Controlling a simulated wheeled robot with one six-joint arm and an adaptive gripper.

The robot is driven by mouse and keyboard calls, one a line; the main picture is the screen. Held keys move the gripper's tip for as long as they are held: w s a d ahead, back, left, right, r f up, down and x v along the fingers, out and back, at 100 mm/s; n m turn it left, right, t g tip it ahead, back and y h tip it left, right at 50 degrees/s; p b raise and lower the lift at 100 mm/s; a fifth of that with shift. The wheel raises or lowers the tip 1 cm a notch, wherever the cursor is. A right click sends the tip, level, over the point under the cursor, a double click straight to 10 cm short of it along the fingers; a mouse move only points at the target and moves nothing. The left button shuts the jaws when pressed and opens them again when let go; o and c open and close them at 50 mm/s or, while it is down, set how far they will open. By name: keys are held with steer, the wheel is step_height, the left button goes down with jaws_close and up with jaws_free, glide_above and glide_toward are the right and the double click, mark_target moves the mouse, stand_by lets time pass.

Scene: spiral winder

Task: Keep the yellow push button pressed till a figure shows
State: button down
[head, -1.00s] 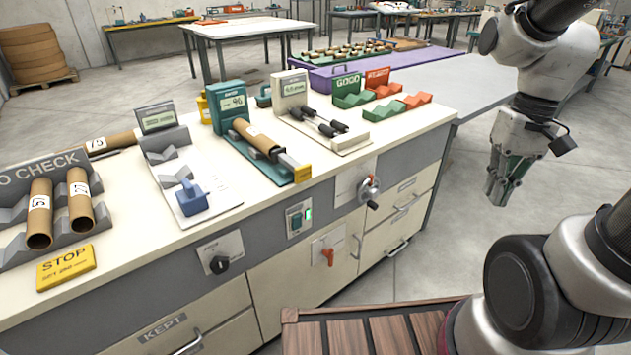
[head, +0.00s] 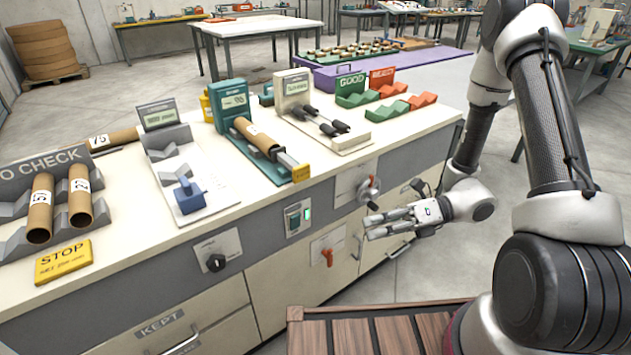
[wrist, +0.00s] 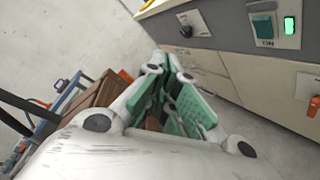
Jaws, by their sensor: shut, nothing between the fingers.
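A small yellow block (head: 301,173), perhaps the push button, sits at the front end of the teal gauge base on the bench. The teal gauge (head: 229,105) has a display whose small characters I cannot read. A cardboard tube (head: 257,138) lies along its base. My gripper (head: 368,227) is shut and empty, in front of the bench drawers, below and right of the yellow block and well apart from it. Its green-padded fingers also show in the wrist view (wrist: 170,95). The yellow block is not seen in the wrist view.
A crank handle (head: 369,191) juts from the bench front close to my gripper. A switch box with a green light (head: 298,217), an orange handle (head: 327,256) and a black knob (head: 216,262) are on the same face. A yellow STOP plate (head: 64,261) lies at the left.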

steer(key=w+a+r+m+t+y, duration=0.1)
steer(key=w+r+m+t, duration=0.2)
steer(key=w+m+t, duration=0.2)
steer(key=w+m, duration=0.3)
steer(key=m, duration=0.2)
steer(key=shift+w+a+y, duration=0.25)
steer(key=shift+w+y, duration=0.05)
steer(key=shift+y, duration=0.1)
steer(key=w+a, duration=0.5)
steer(key=a, duration=0.7)
steer(key=shift+w+a, duration=0.1)
steer(key=shift+w, duration=0.05)
